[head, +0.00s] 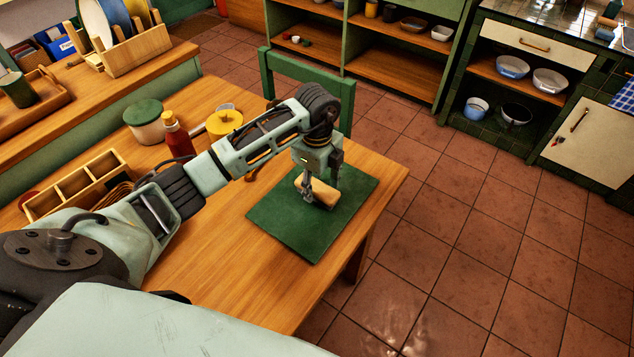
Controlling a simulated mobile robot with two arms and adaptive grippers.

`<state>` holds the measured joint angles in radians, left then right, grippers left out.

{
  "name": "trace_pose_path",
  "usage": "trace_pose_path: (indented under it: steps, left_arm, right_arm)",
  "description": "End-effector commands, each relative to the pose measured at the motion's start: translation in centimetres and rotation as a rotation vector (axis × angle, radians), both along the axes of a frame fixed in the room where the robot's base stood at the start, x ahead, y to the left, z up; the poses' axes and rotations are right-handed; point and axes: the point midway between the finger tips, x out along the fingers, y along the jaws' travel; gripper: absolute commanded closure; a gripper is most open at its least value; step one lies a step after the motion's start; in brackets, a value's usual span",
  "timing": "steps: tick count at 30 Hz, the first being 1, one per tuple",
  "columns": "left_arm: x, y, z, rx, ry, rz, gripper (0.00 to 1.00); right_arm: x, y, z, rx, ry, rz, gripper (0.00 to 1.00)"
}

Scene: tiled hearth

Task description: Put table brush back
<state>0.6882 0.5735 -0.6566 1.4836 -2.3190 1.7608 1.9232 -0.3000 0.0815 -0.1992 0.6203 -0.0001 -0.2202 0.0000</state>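A small tan wooden block, which looks like the table brush (316,193), is at the dark green mat (283,222) on the wooden table. My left gripper (318,197) points down over the mat, with its fingers at the brush and partly covering it. I cannot tell whether the fingers are closed on the brush or only beside it, or whether it touches the mat. My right gripper is not in view.
A red bottle (178,140), a green-lidded jar (144,120), a yellow-lidded pot (224,124) and a wooden divided box (80,188) stand on the table's left part. A green chair (300,68) is behind the table. The table's front right is clear.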

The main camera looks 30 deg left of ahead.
Motion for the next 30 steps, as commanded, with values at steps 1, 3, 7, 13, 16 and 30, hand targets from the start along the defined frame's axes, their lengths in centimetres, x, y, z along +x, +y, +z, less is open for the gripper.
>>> trace_pose_path:
  steps: [1, 3, 7, 13, 16, 30]
  left_arm:
    - [0.0, 0.0, 0.0, 0.0, 0.0, 0.0, 0.47]
    - [0.0, 0.0, 0.0, 0.0, 0.0, 0.0, 0.47]
    - [0.0, 0.0, 0.0, 0.0, 0.0, 0.0, 0.47]
    - [0.1, 0.0, 0.8, 0.001, -0.002, -0.001, 0.47]
    - [0.1, 0.0, 2.3, 0.0, -0.004, -0.002, 0.47]
    - [0.1, 0.1, 11.4, 0.001, -0.002, 0.0, 0.47]
  right_arm:
    - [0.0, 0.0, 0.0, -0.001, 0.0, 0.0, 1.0]
    - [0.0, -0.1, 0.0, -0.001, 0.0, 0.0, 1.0]
    - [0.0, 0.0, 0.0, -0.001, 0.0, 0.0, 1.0]
    - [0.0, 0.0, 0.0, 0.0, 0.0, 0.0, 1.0]
    - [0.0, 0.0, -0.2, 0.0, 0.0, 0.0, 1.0]
    - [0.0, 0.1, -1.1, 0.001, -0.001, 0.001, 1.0]
